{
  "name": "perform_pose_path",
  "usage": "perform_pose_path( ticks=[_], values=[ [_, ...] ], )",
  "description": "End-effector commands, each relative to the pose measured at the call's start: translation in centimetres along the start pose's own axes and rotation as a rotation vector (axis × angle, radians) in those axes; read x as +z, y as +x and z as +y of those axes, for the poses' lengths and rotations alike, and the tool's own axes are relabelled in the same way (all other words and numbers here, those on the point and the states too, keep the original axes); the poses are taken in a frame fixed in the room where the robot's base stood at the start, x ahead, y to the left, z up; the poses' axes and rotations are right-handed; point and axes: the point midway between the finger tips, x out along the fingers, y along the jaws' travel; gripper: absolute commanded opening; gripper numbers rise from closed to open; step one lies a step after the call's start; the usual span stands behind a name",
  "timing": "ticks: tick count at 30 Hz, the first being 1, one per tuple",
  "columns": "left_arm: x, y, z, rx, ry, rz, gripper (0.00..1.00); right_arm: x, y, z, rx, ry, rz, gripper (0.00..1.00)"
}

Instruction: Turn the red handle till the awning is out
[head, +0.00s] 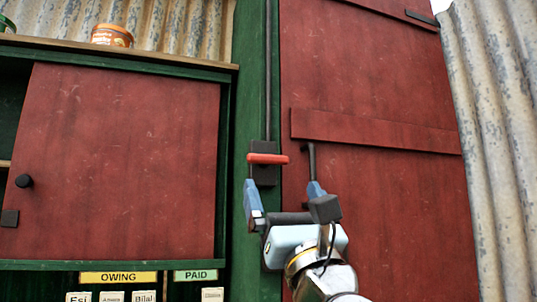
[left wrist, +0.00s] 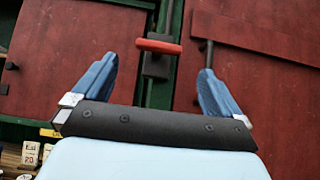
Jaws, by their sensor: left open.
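The red handle (head: 268,158) is a short bar lying crosswise on a dark block (head: 264,176), on a green post (head: 252,100). A thin dark rod (head: 268,70) runs up the post from the block. In the left wrist view the red handle (left wrist: 158,46) shows just beyond my fingers. My left gripper (head: 283,188) is open and empty, below the handle in the picture, one blue finger on each side; it appears apart from the handle. The awning is not clearly in view. My right gripper is not in view.
A red door (head: 390,200) with a dark vertical pull (head: 311,160) is right of the post. A red cabinet panel (head: 115,160) with a black knob (head: 24,181) is at left. OWING (head: 118,278) and PAID (head: 196,275) labels are below it. A tin (head: 112,36) stands on the shelf above.

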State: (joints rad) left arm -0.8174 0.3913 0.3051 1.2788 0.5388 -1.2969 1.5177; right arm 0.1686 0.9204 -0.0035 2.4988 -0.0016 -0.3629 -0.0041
Motion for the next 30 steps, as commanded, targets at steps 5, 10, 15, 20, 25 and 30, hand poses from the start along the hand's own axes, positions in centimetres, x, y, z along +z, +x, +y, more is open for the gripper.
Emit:
perform_pose_path(
  ticks=[5,10,15,20,25,30],
  values=[
    [0.4,4.8,0.1,0.003,0.003,0.000,1.00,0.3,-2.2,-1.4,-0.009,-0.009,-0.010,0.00],
    [0.3,7.9,0.0,0.001,0.003,0.000,1.00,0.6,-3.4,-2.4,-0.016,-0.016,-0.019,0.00],
    [0.1,9.5,0.0,0.002,0.002,0.000,1.00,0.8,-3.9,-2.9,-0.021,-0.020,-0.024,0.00],
    [0.0,9.7,0.0,0.000,0.002,0.000,1.00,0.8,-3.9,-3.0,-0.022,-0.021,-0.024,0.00],
    [0.0,9.7,0.0,0.000,0.002,0.000,1.00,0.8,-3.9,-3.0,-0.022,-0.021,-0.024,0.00],
    [0.0,9.7,0.0,0.000,0.002,0.000,0.76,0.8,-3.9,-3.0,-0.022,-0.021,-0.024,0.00]
  ],
)
